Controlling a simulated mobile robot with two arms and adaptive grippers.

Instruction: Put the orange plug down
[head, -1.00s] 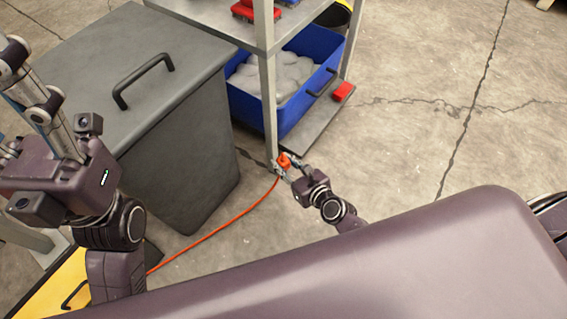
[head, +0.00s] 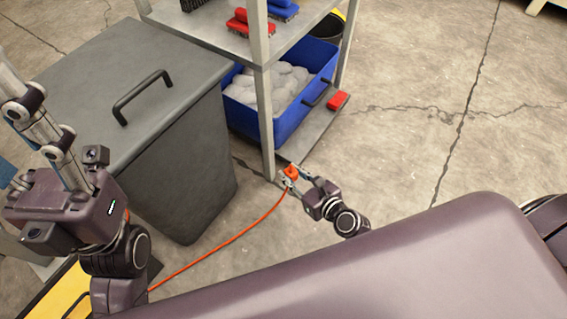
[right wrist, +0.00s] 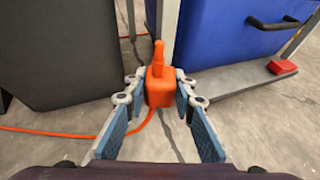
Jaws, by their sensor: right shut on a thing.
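The orange plug (head: 291,172) is held between the fingertips of my right gripper (head: 292,182), low near the foot of the shelf post. In the right wrist view the plug (right wrist: 159,85) stands upright between the two blue-padded fingers of the right gripper (right wrist: 158,92), which is shut on it. An orange cable (head: 228,240) runs from the plug down and left across the floor. Whether the plug touches the floor cannot be told. My left arm shows at the left of the head view, but its fingertips cannot be made out clearly.
A grey lidded bin (head: 188,185) stands left of the plug. The metal shelf (head: 263,110) holds brushes on top and a blue crate (head: 288,121) of white filling below. A red block (head: 338,100) lies on the lower shelf. The concrete floor (head: 430,130) at right is clear.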

